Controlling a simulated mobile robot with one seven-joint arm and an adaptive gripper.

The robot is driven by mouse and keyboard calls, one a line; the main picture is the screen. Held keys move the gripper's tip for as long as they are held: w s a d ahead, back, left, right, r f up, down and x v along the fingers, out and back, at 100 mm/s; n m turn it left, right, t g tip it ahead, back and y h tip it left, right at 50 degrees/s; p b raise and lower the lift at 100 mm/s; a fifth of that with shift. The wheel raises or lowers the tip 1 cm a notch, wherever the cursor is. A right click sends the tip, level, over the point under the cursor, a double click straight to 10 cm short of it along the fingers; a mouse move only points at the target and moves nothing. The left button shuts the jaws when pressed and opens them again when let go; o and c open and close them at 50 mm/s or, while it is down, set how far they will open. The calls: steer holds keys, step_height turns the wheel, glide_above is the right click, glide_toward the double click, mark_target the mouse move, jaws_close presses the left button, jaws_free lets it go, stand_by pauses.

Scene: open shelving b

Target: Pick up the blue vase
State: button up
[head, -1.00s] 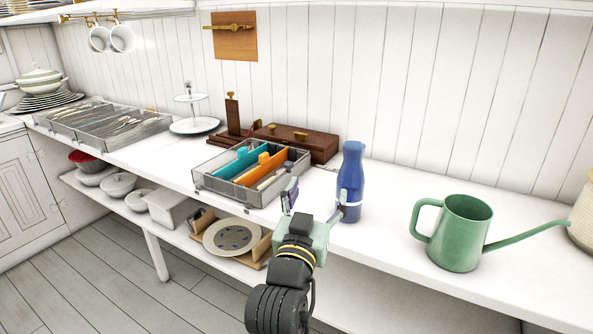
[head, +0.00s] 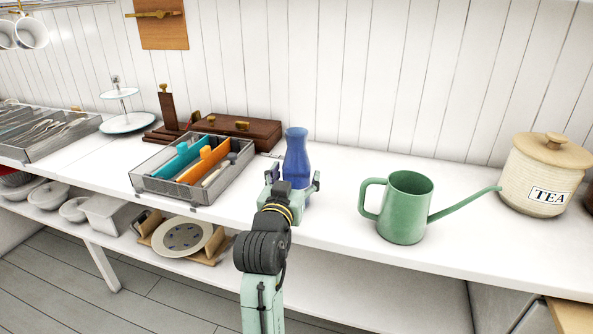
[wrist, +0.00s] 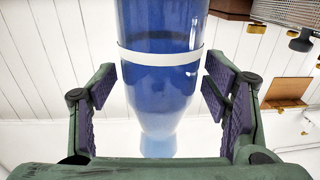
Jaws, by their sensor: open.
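The blue vase (head: 297,152) stands upright on the white shelf top, with a narrow neck and a flared rim. In the wrist view the vase (wrist: 158,95) fills the middle, with a white band around its body. My gripper (head: 293,179) is open at the vase's lower body, which it partly hides in the head view. In the wrist view the purple-padded fingers of my gripper (wrist: 160,88) are on either side of the vase, with gaps showing between pads and glass.
A green watering can (head: 405,210) stands right of the vase, its spout pointing right to a TEA jar (head: 540,180). A grey divided tray (head: 165,192) lies to the left, with a wooden box (head: 240,132) behind it. The shelf between vase and watering can is clear.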

steer(key=shift+w+d, duration=0.15)
steer(key=shift+w, duration=0.45)
steer(key=shift+c, duration=0.6)
steer(key=c, duration=1.3)
